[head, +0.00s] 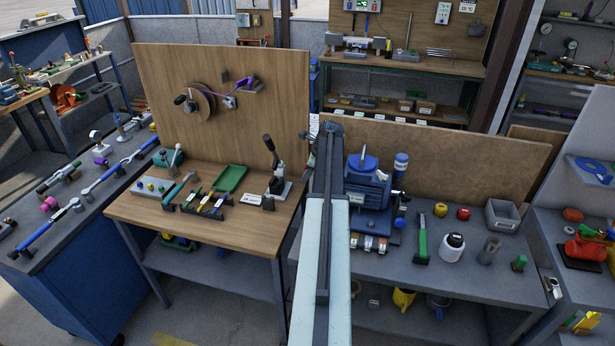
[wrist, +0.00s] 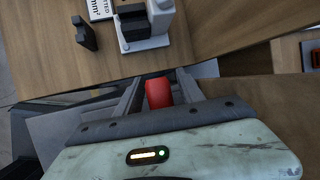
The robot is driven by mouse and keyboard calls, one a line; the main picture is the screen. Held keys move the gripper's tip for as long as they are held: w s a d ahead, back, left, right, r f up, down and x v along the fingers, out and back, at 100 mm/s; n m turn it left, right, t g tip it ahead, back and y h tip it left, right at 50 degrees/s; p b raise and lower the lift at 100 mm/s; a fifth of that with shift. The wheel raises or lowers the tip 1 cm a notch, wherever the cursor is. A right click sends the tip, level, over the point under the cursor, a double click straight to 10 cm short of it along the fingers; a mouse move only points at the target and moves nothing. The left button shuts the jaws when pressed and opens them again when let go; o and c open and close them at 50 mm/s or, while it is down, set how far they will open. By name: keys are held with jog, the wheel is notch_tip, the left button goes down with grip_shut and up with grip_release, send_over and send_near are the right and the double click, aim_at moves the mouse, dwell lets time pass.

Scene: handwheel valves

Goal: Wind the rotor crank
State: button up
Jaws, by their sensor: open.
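A brown disc (head: 203,103) with a dark knob (head: 180,99) at its left is mounted on the upright wooden board, and looks like the rotor crank. A purple strip runs from its right side. My gripper is open in the wrist view (wrist: 158,80), its two grey fingers apart. A red piece (wrist: 158,93) shows between them; I cannot tell whether it touches a finger. In the head view my arm stretches up the middle, its end right of the disc and apart from it. The gripper's fingers are not clear there. The disc is not in the wrist view.
A black-levered tool (head: 278,177) stands on the wooden bench (head: 235,235); its pale base (wrist: 145,40) shows in the wrist view. A green tray (head: 230,178) and several hand tools lie beside it. A blue machine (head: 368,195) stands just right of my arm. Space before the disc looks clear.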

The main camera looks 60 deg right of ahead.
grip_shut()
jog(key=shift+a+h, duration=0.2)
jog(key=shift+h, duration=0.1)
jog(key=n+t+h+b, duration=0.1)
jog(key=h+b, duration=0.2)
jog(key=b, duration=0.2)
jog(key=a+n+t+h+b, duration=0.1)
jog(key=t+h+b, duration=0.1)
jog(key=b, duration=0.3)
jog(key=s+a+t+h+b, duration=0.1)
jog(key=h+b, duration=0.3)
jog(key=b, duration=0.1)
jog(key=shift+a+n+t+h, duration=0.2)
jog(key=shift+n+t+h, duration=0.1)
jog(key=shift+n+h, duration=0.1)
jog(key=shift+b, duration=0.3)
jog(key=shift+r, duration=0.1)
